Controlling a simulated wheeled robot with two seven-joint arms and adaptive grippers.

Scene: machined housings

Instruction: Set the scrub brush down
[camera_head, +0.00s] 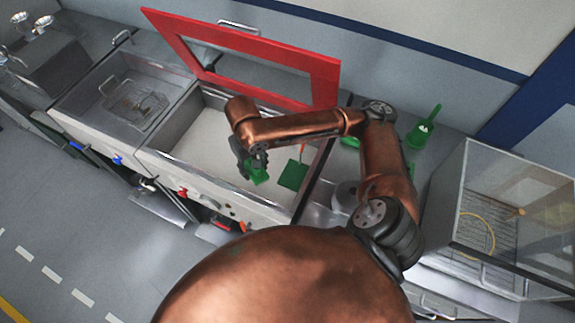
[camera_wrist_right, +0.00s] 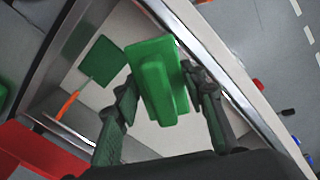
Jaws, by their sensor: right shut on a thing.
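The green scrub brush (camera_head: 258,175) is held in my right gripper (camera_head: 250,159), over the pale floor of an open basin (camera_head: 205,135). In the right wrist view the brush (camera_wrist_right: 158,75) is a green block between the two dark fingers of the gripper (camera_wrist_right: 162,92), which are closed on its sides. I cannot tell whether the brush touches the basin floor. My left gripper is not in view.
A green square tool (camera_head: 292,175) with an orange handle (camera_head: 302,149) lies in the basin to the right. A raised red-framed lid (camera_head: 245,45) stands behind. A wire basket (camera_head: 135,103) is left; a clear-walled cabinet (camera_head: 515,205) is right.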

